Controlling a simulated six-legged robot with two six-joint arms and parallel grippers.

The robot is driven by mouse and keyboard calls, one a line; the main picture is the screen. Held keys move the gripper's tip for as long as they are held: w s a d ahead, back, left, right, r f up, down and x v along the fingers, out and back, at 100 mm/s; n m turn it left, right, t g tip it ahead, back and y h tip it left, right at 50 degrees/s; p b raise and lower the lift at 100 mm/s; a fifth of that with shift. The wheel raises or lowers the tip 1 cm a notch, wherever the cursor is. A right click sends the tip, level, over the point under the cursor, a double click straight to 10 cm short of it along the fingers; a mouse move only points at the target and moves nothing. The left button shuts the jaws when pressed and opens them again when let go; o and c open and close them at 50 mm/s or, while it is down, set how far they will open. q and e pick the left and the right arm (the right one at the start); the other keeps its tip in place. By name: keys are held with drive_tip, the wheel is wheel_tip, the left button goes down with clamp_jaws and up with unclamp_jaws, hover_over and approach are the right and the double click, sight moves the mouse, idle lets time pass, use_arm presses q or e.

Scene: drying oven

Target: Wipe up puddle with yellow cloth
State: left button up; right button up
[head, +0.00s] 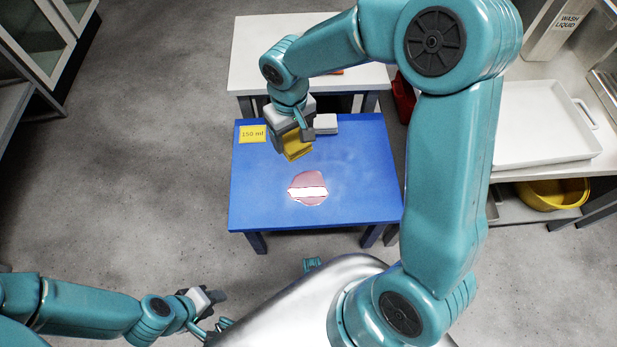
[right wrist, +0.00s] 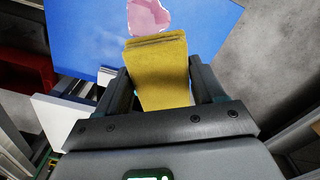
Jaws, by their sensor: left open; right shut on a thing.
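The pink puddle (head: 308,188) lies near the middle of the blue table (head: 365,180), with a bright white glare across it. It also shows at the top of the right wrist view (right wrist: 148,14). My right gripper (head: 297,142) is shut on the folded yellow cloth (head: 298,150) and holds it behind the puddle, apart from it. The right wrist view shows the cloth (right wrist: 158,75) between both fingers. Whether the cloth touches the table I cannot tell. My left gripper (head: 219,297) is open and empty at lower left, over the floor in front of the table.
A yellow "150 ml" label (head: 253,134) lies at the table's back left corner. A white block (head: 326,124) sits at the back edge. A white table (head: 254,64) stands behind. At right are a white tray (head: 540,120) and a yellow basin (head: 553,196). The table's front is clear.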

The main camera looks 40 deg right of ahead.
use_arm(q)
wheel_tip(320, 180, down, 15)
drive_tip(key=b, duration=1.2)
drive_tip(key=shift+w+a, duration=0.15)
drive_tip(key=shift+a, duration=0.05)
use_arm(e)
drive_tip(key=s+d+f, duration=0.1)
drive_tip(key=f, duration=0.7)
drive_tip(key=s+d+f, duration=0.1)
drive_tip(key=d+f, duration=0.1)
drive_tip(key=f, duration=0.7)
drive_tip(key=shift+s+d+f, duration=0.25)
drive_tip(key=shift+f, duration=0.05)
drive_tip(key=shift+r, duration=0.1)
